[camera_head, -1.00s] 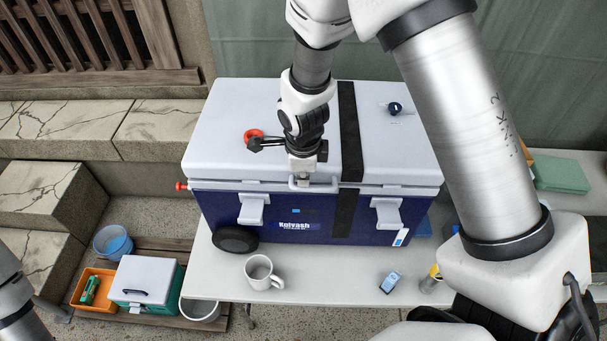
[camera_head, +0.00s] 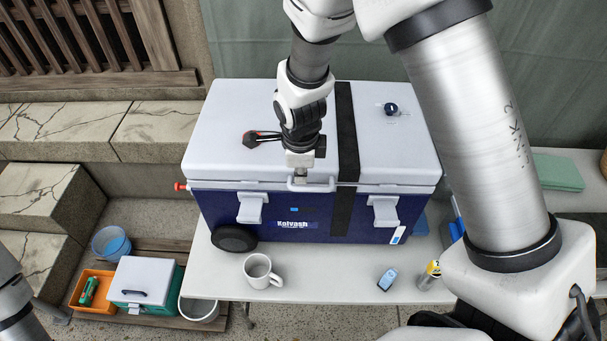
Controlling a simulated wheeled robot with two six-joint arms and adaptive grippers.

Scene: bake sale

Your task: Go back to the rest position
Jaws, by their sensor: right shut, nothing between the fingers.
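My right gripper (camera_head: 251,139) is shut and empty. It points left over the white lid of the big blue cooler (camera_head: 215,145). A red thing on the lid is mostly hidden behind its dark fingers, and I cannot tell whether they touch it. My right arm comes in from the lower right, rises to the top and drops down over the lid. Only a piece of my left arm shows at the lower left edge; its gripper is out of view.
The cooler stands on a white table (camera_head: 335,287). In front of it are a white mug (camera_head: 258,271), a small blue-white item (camera_head: 387,279) and a yellow-topped can (camera_head: 430,275). An orange bin (camera_head: 76,301) and blue bucket (camera_head: 110,245) stand at lower left.

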